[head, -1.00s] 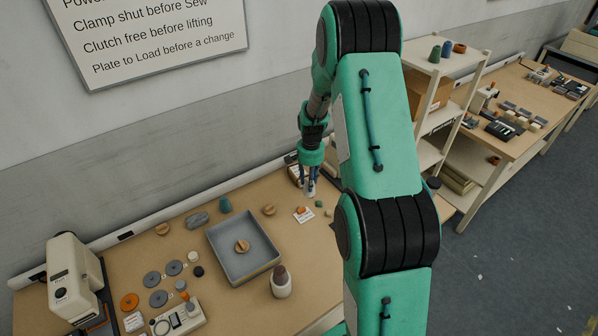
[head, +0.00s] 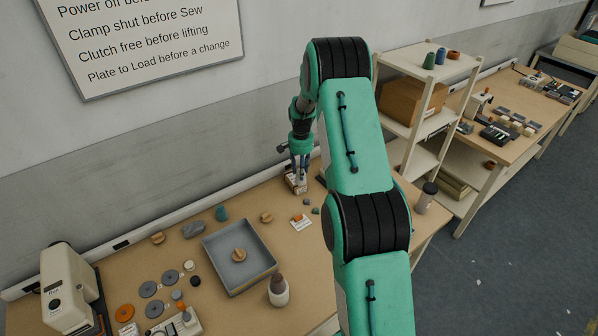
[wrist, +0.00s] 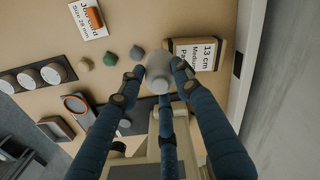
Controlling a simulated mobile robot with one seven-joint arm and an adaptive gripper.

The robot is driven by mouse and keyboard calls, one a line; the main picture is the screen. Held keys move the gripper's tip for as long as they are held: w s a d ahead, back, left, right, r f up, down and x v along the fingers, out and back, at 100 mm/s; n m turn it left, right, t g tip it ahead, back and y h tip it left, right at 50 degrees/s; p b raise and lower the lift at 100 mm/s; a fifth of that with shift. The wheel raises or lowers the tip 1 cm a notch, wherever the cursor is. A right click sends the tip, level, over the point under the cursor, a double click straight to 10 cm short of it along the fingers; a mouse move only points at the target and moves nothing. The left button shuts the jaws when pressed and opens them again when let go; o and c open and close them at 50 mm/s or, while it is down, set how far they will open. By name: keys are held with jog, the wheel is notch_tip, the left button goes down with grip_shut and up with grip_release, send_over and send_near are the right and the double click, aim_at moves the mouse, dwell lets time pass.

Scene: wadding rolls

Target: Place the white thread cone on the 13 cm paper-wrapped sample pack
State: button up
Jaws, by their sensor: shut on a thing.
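The white thread cone (wrist: 158,70) is between the fingers of my gripper (wrist: 160,80), which is shut on it; the fingers hide part of it. The paper-wrapped sample pack (wrist: 198,54) has a label reading "13 cm" and lies just right of the cone in the wrist view. The cone overlaps the pack's near corner in that picture; I cannot tell if they touch. In the head view, my gripper (head: 300,172) is over the pack (head: 295,186) at the back of the table, and the cone is hard to make out.
An orange item lies on a white card (wrist: 88,18). A dark strip with several round pieces (wrist: 33,77) is at left. A grey tray (head: 222,277) stands left on the table. A shelf (head: 420,125) stands at right.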

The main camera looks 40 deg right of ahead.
jog(key=w, duration=0.1)
jog(key=w+d, duration=0.2)
jog(key=shift+w+f, duration=0.2)
jog(key=shift+w, duration=0.2)
jog(key=shift+f, duration=0.1)
jog(key=shift+f, duration=1.65)
jog(key=shift+a+f, duration=0.1)
jog(key=o, duration=1.2)
notch_tip(320, 180, up, 12)
jog(key=shift+r, duration=0.1)
